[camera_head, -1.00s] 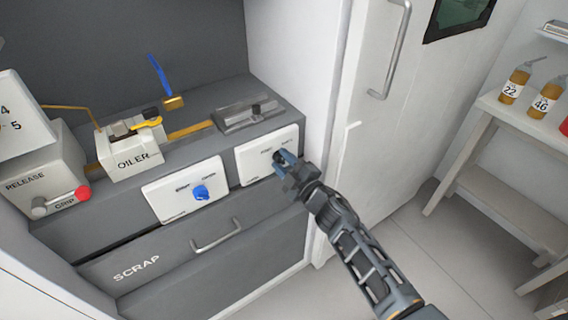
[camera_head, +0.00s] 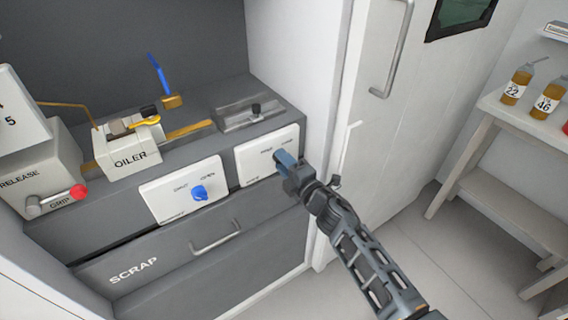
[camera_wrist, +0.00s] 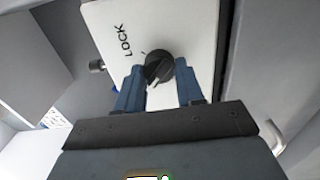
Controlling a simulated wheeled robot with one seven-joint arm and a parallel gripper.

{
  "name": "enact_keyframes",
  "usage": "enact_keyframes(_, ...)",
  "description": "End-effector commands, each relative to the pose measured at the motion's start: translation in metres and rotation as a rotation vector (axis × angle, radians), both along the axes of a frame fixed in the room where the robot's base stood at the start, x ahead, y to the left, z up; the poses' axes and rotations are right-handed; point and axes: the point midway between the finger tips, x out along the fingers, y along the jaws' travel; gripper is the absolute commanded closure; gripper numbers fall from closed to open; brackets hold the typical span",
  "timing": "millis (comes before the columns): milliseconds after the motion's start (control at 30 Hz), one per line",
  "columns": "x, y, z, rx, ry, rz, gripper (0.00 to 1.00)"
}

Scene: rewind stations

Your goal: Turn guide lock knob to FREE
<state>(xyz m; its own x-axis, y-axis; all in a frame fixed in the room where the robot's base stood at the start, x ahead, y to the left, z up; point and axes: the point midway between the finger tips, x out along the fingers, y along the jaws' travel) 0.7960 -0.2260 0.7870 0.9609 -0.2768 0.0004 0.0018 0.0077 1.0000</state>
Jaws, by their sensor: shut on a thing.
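The guide lock knob (camera_wrist: 158,67) is a black round knob with a pale pointer line, on a white plate (camera_wrist: 102,18) marked LOCK in the wrist view. My gripper (camera_wrist: 160,66) has its two blue-grey fingers on either side of the knob, shut on it. The pointer runs down and slightly left in the wrist view, away from the LOCK word; no FREE mark can be read. In the head view my gripper (camera_head: 279,157) reaches the right-hand white plate (camera_head: 249,160) on the cabinet front and hides the knob there.
A second white plate with a blue knob (camera_head: 200,192) sits to the left. A white door (camera_head: 372,120) stands close on the right.

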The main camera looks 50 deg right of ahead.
Motion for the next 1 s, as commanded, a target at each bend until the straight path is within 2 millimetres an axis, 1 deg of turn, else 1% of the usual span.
enact_keyframes(400, -0.0001, 0.0013, -0.0012, -0.008, 0.004, 0.003, 0.93)
enact_keyframes(433, -0.0001, 0.0013, -0.0012, -0.008, 0.004, 0.003, 0.61)
enact_keyframes(600, -0.0001, 0.0008, -0.0009, -0.007, 0.003, 0.002, 0.45)
enact_keyframes(700, 0.0000, 0.0006, -0.0006, -0.007, 0.003, 0.001, 0.37)
enact_keyframes(900, -0.0004, 0.0004, -0.0005, -0.006, 0.003, 0.001, 0.37)
enact_keyframes(1000, -0.0048, 0.0016, -0.0014, -0.006, 0.004, 0.001, 0.37)
